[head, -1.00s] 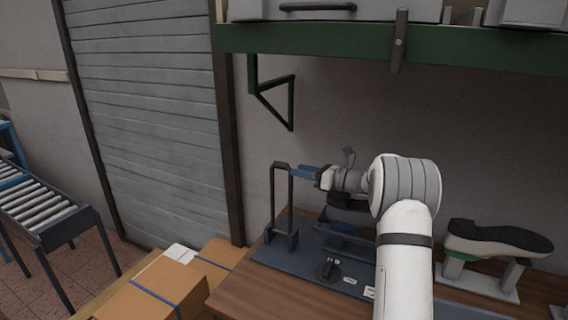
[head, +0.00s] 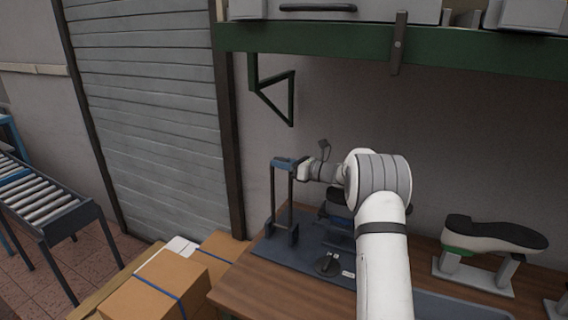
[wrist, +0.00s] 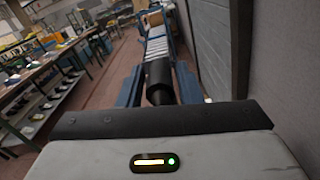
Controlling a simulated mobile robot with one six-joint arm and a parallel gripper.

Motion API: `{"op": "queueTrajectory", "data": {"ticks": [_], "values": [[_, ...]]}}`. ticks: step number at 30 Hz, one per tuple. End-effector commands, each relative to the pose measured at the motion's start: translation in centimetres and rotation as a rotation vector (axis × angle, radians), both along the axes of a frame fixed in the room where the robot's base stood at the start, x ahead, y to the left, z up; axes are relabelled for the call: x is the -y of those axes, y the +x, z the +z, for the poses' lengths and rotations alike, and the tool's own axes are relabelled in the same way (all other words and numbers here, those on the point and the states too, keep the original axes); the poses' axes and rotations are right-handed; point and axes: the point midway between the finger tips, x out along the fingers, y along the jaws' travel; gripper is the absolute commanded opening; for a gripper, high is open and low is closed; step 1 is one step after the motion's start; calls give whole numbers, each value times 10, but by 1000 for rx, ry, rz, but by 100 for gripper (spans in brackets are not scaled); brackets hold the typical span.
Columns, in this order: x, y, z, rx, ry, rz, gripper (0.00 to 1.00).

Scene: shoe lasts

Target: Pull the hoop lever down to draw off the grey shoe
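The hoop lever (head: 273,205) is a dark upright frame at the left end of a blue-grey base plate on the bench. My gripper (head: 285,163) is at its top bar, with its blue fingers pointing left. In the wrist view, the dark round bar (wrist: 158,75) lies between the two blue fingers (wrist: 158,90). I cannot tell whether the fingers touch it. A dark shoe-like shape (head: 335,209) stands right of the hoop, mostly hidden behind my arm, so its grey colour is unclear.
A light-grey shoe with a black sole (head: 495,236) lies sole-up on a stand at the right. A small black knob (head: 327,264) is on the base plate. A green shelf (head: 340,40) hangs above. Cardboard boxes (head: 160,290) stand left of the bench.

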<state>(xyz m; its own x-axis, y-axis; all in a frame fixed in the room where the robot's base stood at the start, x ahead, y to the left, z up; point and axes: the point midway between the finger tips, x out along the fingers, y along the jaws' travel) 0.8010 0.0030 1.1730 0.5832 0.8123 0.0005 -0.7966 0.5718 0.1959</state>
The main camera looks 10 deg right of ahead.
Motion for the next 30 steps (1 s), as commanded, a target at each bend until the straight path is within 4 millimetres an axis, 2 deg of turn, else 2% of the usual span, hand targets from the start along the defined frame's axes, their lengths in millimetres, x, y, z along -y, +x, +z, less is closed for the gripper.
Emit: {"op": "queueTrajectory", "data": {"ticks": [1,11,30], "values": [[0,0,0,0,0,0,28],[1,0,0,0,0,-1,1],[7,-5,-2,14,-11,-12,0]]}}
